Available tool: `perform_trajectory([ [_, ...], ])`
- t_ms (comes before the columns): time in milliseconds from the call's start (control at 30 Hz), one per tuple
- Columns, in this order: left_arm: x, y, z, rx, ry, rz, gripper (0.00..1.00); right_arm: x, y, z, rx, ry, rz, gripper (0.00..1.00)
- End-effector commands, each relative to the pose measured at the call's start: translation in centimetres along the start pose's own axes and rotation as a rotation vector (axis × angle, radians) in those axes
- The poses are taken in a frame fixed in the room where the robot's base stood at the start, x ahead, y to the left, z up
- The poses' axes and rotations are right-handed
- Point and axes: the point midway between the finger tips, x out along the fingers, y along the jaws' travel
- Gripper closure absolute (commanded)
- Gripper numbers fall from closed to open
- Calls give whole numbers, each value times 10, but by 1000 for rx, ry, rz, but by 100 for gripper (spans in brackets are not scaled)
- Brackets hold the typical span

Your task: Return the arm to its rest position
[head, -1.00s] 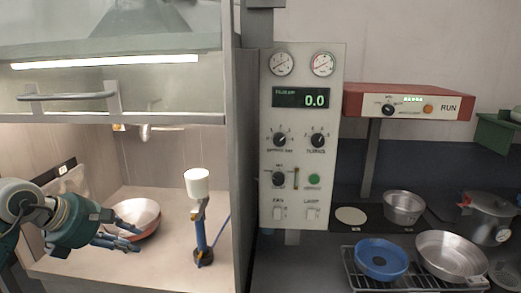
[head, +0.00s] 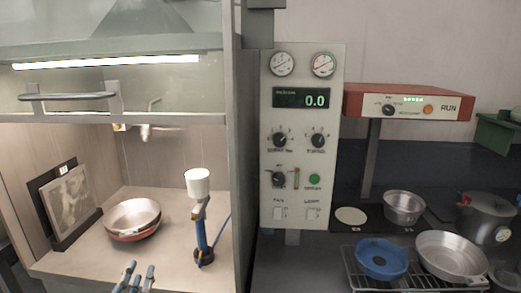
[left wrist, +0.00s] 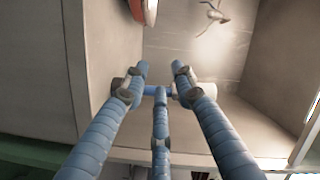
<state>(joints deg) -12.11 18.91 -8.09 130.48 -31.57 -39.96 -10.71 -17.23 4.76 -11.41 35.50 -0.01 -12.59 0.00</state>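My left gripper (head: 138,277) shows at the bottom edge of the head view, in front of the hood's floor, with only its blue fingers in sight. In the left wrist view its fingers (left wrist: 160,78) are apart and nothing is held between them. A shallow metal pan (head: 133,212) with a reddish lower side rests on the hood floor, beyond the gripper and apart from it. The pan's reddish rim (left wrist: 143,10) also shows at the top of the wrist view. My right gripper is not in view.
The hood (head: 120,103) has a raised sash with a handle. Inside stand a dark-framed panel (head: 72,203) and a blue stand with a white cup (head: 198,183). To the right are a control panel (head: 303,150), a wire rack with a blue pan (head: 381,258), and several metal pots.

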Motion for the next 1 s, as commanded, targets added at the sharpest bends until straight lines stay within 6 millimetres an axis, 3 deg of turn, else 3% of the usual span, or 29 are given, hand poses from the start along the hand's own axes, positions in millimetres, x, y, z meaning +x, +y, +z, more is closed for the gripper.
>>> perform_trajectory([
  [33,-15,26,25,-86,-97,76,73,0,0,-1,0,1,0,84],
  [100,-39,62,57,-195,-234,181,73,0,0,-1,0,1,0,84],
  [200,-82,111,90,-324,-412,324,73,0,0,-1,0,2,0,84],
  [300,-123,148,109,-411,-552,439,73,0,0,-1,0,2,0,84],
  [500,-192,194,124,-516,-750,608,73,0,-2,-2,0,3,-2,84],
  [767,-269,228,125,-597,-941,782,73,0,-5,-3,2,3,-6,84],
  [1000,-254,286,161,-585,-970,800,73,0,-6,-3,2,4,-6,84],
])
